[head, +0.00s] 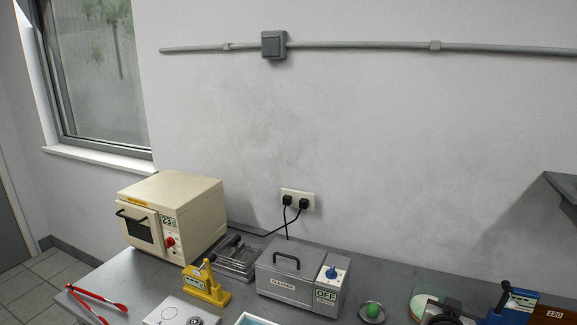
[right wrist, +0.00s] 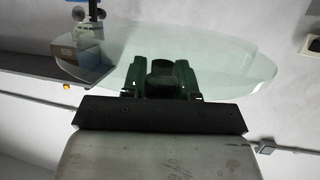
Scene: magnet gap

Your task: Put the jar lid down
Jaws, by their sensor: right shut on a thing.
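The jar lid is a clear, greenish glass disc (right wrist: 235,72) with a dark knob, filling the upper middle of the right wrist view. My right gripper (right wrist: 162,75) is shut on the knob, one finger on each side. In the head view a pale round disc (head: 424,302) with dark parts beside it shows at the bottom right; I cannot tell for sure whether this is the held lid. The jar is not clearly seen. My left gripper is in neither view.
The grey bench (head: 345,262) holds a cream oven (head: 180,215), a grey cleaner box (head: 300,275), a yellow press (head: 207,285), red tongs (head: 95,302) and a dish with a green ball (head: 372,311). A blue device (head: 520,299) stands far right. Bare bench lies behind the dish.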

